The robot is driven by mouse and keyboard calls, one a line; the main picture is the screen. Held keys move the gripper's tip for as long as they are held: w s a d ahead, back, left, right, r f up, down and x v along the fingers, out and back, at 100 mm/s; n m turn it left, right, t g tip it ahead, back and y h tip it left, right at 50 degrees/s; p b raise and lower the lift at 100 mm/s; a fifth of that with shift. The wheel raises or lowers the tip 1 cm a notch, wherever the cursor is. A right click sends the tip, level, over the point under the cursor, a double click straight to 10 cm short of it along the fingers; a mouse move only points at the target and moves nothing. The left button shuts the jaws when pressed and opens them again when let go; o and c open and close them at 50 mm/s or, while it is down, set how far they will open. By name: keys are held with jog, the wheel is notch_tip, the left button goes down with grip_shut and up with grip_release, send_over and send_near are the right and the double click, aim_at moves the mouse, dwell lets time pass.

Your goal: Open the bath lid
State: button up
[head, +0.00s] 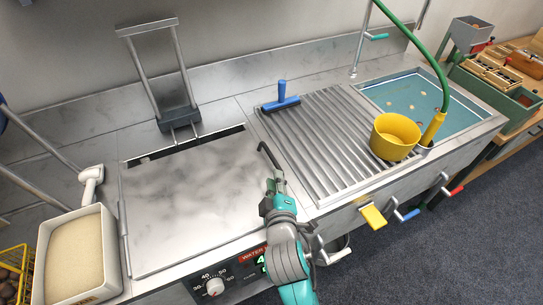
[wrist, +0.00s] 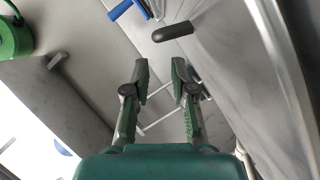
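The bath lid (head: 190,200) is a flat, marbled grey metal panel lying shut over the bath at the left of the counter. A dark bar handle (head: 268,154) shows at its right edge. It seems to be the dark rounded grip (wrist: 172,32) in the wrist view, beyond my fingertips. My gripper (head: 276,183) is at the lid's right edge, close to the handle's near end. In the wrist view my gripper (wrist: 160,68) has its two green-padded fingers apart with nothing between them. Whether a finger touches the handle cannot be told.
A ribbed drainboard (head: 320,135) lies right of the lid, with a blue squeegee (head: 281,98) and a yellow cup (head: 394,136). A sink (head: 425,95) is beyond. A basket lift frame (head: 177,118) stands behind the lid. A cream-filled bin (head: 75,255) stands left. A control panel (head: 225,283) is below.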

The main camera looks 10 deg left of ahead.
aim_at(272, 161)
jog(key=x, duration=0.9)
jog(key=shift+w+a+f, duration=0.1)
jog(key=shift+w, duration=0.2)
jog(key=shift+c, duration=0.3)
grip_shut()
